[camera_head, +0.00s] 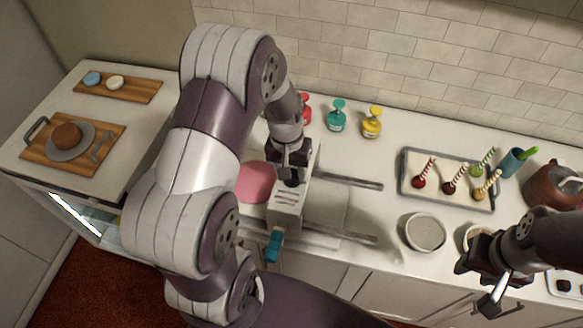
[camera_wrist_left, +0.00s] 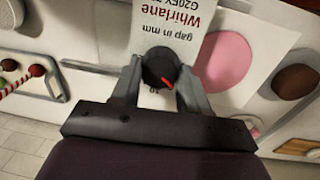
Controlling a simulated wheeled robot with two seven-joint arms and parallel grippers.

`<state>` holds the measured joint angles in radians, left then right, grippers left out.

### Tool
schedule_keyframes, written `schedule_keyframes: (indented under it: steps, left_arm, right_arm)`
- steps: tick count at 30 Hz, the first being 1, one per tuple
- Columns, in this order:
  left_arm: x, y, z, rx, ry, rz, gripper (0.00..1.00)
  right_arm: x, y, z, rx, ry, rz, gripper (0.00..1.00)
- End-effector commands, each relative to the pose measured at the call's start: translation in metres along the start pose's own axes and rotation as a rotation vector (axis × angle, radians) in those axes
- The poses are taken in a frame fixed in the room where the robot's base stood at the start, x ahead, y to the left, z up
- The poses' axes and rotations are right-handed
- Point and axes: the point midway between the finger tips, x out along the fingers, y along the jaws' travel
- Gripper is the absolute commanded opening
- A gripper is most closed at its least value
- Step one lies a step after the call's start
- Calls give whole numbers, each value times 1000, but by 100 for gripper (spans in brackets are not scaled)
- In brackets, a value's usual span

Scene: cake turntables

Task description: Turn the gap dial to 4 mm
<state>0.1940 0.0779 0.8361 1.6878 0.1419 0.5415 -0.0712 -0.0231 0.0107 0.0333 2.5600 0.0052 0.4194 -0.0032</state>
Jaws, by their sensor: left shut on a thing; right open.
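The gap dial (camera_wrist_left: 160,68) is a round black knob with a red pointer, on a white panel marked "gap in mm" that appears upside down in the left wrist view. The pointer aims to the lower right of that picture. A "10" shows by the knob; most other scale marks are hidden. My left gripper (camera_wrist_left: 159,75) is shut on the dial, one finger on each side. In the head view my left gripper (camera_head: 292,175) is on top of the white machine (camera_head: 287,207) and covers the dial. My right gripper (camera_head: 474,282) is open and empty at the lower right.
A pink disc (camera_head: 255,181) lies left of the machine, and a blue handle (camera_head: 273,246) is at its front. Metal rails (camera_head: 345,182) extend right. A tray (camera_head: 408,178) of cake pops, bowls (camera_head: 423,232) and pump bottles (camera_head: 337,117) stand on the counter.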

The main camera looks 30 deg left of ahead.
Motion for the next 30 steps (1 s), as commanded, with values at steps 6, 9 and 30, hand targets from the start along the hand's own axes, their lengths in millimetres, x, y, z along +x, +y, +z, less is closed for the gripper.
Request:
schedule_keyframes:
  steps: [6, 9, 30]
  left_arm:
    - [-3, 0, 0, -183, 15, 0, 14]
    - [-3, 0, 0, -265, 22, 0, 14]
    - [-2, 0, 0, -574, 47, 2, 14]
  right_arm:
    - [-8, 0, -1, 0, 0, 0, 43]
    - [-11, 0, -1, 0, 0, 0, 43]
    - [-22, 0, -3, 0, 0, 0, 43]
